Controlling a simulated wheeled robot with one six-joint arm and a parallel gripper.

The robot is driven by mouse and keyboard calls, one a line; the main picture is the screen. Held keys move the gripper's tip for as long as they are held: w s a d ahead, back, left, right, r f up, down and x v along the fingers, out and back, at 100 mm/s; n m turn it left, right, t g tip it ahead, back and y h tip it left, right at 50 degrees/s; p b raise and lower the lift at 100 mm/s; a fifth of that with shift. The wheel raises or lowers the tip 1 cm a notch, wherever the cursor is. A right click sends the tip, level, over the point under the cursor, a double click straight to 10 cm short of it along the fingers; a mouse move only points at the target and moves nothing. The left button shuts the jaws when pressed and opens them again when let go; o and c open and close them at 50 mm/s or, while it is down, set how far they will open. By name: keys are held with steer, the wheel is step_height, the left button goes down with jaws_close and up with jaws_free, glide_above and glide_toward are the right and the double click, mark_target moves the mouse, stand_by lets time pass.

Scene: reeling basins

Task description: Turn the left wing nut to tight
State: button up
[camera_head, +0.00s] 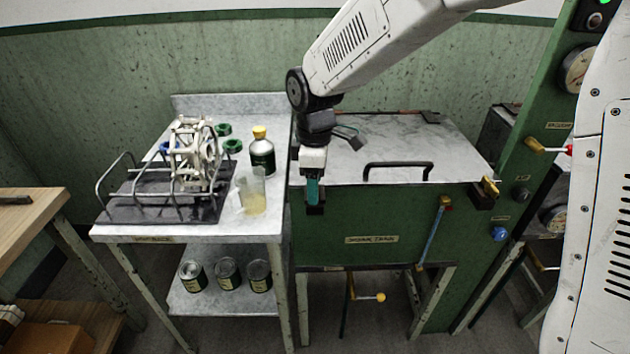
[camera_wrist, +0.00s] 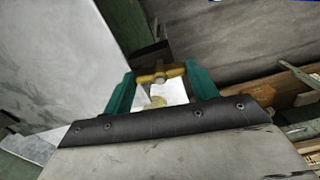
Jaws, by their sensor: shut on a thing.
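The left wing nut (camera_wrist: 160,74) is a yellow brass piece with two wings, seen in the wrist view between my teal fingers. My gripper (camera_head: 313,198) points down at the front left corner of the green basin and is shut on this wing nut, one finger at each wing end. In the head view my gripper hides the left wing nut. The right wing nut (camera_head: 490,187) shows in brass at the basin's front right corner, apart from my gripper. The basin's grey lid (camera_head: 385,145) with a black handle (camera_head: 398,165) lies flat and closed.
A metal side table (camera_head: 190,235) stands left of the basin, with a reel (camera_head: 190,150) on a dark rack, a glass beaker (camera_head: 252,190) and a yellow-capped bottle (camera_head: 262,152). Several tins (camera_head: 228,274) sit on its lower shelf.

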steer(key=m, duration=1.2)
steer(key=shift+m, duration=2.2)
steer(key=o, duration=1)
